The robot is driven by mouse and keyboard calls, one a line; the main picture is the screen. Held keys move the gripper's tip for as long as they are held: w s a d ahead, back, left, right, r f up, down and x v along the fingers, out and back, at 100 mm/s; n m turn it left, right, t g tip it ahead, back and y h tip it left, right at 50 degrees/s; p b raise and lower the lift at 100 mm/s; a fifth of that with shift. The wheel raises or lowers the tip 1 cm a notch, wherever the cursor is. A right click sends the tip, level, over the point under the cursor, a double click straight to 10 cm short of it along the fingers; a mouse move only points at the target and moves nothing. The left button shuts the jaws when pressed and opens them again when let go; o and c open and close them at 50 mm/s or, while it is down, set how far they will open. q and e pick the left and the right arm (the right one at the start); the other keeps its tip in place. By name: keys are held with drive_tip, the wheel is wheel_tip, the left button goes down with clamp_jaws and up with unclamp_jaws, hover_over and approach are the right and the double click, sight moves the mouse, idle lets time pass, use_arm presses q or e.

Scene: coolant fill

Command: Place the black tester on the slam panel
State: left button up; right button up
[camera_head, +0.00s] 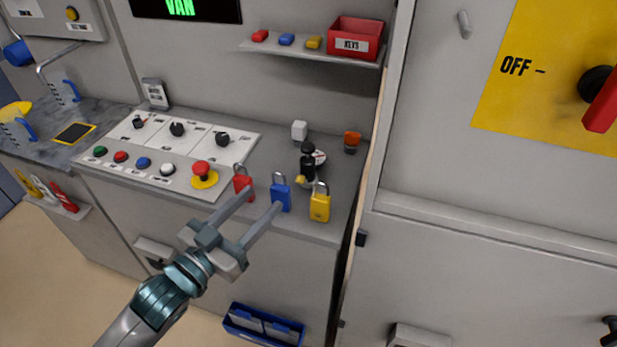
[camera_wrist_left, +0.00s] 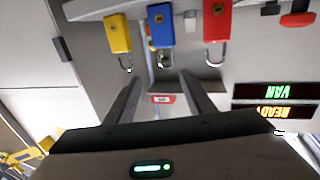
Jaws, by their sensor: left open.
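A small upright black object (camera_head: 308,163) with a yellow tip low on its left side stands on the grey counter behind the padlocks; it may be the black tester. A white panel (camera_head: 160,132) with black knobs, coloured buttons and a red mushroom button lies on the counter to its left. I cannot read which panel is called slam. My left gripper (camera_head: 265,198) is open and empty at the counter's front edge, its fingertips by the red and blue padlocks. Its fingers (camera_wrist_left: 158,88) also show in the left wrist view. My right gripper is out of view.
Red (camera_head: 243,188), blue (camera_head: 281,196) and yellow (camera_head: 320,206) padlocks line the front edge, between my gripper and the black object. A shelf with a red keys box (camera_head: 356,40) hangs above. A tall wall edge (camera_head: 378,150) borders the counter on the right.

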use_arm(q)
drive_tip(key=shift+w, duration=0.1)
drive_tip(key=p, duration=0.4)
approach(312, 164)
drive_tip(key=w+r, duration=0.1)
drive_tip(key=w+d+r, duration=0.1)
drive_tip(key=w, duration=0.1)
drive_tip(key=shift+w+r, duration=0.2)
drive_tip(key=shift+w, duration=0.15)
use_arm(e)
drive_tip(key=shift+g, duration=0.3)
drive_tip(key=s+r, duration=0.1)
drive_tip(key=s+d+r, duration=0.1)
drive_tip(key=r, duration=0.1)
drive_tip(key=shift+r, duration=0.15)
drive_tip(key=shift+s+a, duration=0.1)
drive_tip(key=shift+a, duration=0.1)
